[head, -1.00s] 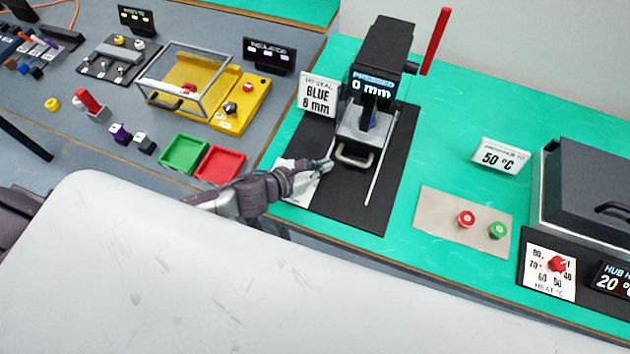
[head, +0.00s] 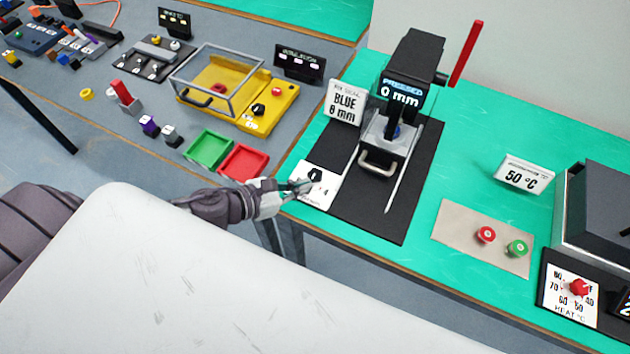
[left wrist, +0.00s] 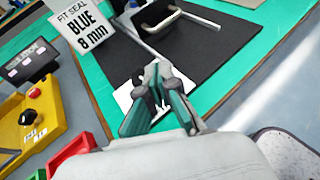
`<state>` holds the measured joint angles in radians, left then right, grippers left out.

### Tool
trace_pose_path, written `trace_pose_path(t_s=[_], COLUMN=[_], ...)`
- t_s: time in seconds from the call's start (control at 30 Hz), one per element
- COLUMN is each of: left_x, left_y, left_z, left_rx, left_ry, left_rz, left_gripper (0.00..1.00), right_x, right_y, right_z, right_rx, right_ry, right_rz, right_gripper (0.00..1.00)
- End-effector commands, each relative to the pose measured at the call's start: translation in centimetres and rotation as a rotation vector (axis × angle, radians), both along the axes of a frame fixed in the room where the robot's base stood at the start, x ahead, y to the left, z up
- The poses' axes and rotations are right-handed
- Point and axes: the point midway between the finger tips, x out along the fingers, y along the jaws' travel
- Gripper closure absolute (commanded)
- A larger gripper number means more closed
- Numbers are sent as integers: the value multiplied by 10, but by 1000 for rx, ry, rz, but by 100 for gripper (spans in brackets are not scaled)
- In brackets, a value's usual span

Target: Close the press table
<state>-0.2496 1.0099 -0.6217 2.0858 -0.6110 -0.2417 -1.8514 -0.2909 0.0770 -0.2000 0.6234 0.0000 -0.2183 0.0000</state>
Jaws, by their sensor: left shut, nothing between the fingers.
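The press (head: 407,80) stands on a black base on the green bench, with a red lever (head: 466,54) at its right and a display reading "PRESSED 0 mm". Its grey press table (head: 392,135) sits under the press head between two rails, with a metal handle (head: 377,164) at the front. A small blue piece is on the table. My left gripper (head: 308,186) is shut and empty, left of the handle and apart from it, over a white dial card (head: 318,194). In the left wrist view its fingers (left wrist: 158,78) cover part of the card; the handle (left wrist: 155,18) lies beyond. The right gripper is not in view.
A sign "FIT SEAL BLUE 8 mm" (head: 345,103) stands left of the press. Green (head: 208,150) and red (head: 243,162) trays lie on the grey bench at left. A plate with red and green buttons (head: 484,237) is at right. The black base before the handle is clear.

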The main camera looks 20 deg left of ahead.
Motion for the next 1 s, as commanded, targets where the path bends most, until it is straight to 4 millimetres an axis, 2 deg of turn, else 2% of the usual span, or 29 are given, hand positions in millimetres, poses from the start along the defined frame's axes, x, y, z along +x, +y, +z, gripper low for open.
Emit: trace_pose_path(t_s=[0.17,0.3,0.43,0.6,0.77,0.87,1.0], left_x=[-5,-7,-9,-13,-13,-6,15], left_y=[-24,-55,-72,-80,-81,-81,-83], left_z=[-4,-8,-9,-11,-11,-12,-16], left_rx=[-41,-78,-84,-67,-52,-48,-51], left_ry=[-37,-94,-128,-139,-141,-142,-143], left_rz=[49,163,296,435,488,492,492], left_gripper=[100,100,100,100,100,100,100], right_x=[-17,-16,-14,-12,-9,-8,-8], right_y=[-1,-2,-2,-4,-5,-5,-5], right_z=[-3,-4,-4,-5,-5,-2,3], right_rx=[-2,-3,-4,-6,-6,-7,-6], right_ry=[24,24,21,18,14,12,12], right_rz=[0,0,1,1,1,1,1], right_gripper=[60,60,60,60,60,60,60])
